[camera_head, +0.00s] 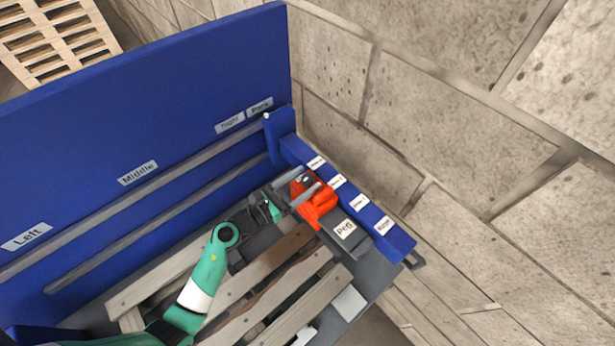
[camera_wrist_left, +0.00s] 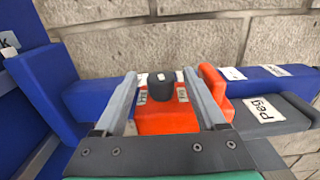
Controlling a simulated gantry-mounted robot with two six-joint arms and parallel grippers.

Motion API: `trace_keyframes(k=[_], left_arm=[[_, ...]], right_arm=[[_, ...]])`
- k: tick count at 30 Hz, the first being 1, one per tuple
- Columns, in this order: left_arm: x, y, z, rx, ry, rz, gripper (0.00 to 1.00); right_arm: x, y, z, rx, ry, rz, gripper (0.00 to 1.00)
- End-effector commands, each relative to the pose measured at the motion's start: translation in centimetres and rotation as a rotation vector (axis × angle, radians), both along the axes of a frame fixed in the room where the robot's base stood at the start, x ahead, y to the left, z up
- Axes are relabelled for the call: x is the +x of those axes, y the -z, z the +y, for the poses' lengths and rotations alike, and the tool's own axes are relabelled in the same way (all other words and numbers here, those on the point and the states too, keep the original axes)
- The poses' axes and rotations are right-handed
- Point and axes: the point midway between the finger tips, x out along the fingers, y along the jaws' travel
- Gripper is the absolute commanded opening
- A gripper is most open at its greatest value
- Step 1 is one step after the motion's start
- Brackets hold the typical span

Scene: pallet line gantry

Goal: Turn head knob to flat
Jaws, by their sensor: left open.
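A red tool (camera_head: 316,208) rests on the grey ledge at the right end of the blue station. Its dark round head knob (camera_wrist_left: 160,86) shows in the left wrist view, with a pale mark on top and small label plates on both sides of it. The label text is too small to read. My left gripper (camera_wrist_left: 160,76) is open, with one finger on each side of the knob and a gap to it on both sides. In the head view my left gripper (camera_head: 303,186) reaches the tool from the left, and the knob is hard to make out there. My right gripper is not in view.
A grey holder labelled Peg (camera_head: 345,230) is beside the tool. A blue ledge (camera_head: 390,235) with several white labels runs behind it, along a stone block wall (camera_head: 450,130). A wooden pallet (camera_head: 290,285) lies in front, and a tall blue panel (camera_head: 130,130) stands at left.

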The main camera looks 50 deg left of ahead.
Motion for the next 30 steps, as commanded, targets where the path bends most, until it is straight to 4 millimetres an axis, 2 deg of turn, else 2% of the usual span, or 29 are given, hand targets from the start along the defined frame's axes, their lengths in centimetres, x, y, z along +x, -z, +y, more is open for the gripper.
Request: trace_keyframes(k=[4,12,24,30], left_arm=[[1.44,-0.01,-0.10,0.000,0.001,0.000,0.73],[1.63,0.00,-0.08,-0.001,0.000,0.000,0.73],[1.60,-0.01,-0.08,-0.001,0.000,0.000,0.01],[1.59,0.01,-0.08,-0.001,0.003,0.000,0.00]], right_arm=[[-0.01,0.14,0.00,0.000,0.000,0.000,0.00],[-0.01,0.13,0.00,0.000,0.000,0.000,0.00],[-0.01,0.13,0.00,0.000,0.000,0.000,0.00],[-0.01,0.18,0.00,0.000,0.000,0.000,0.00]])
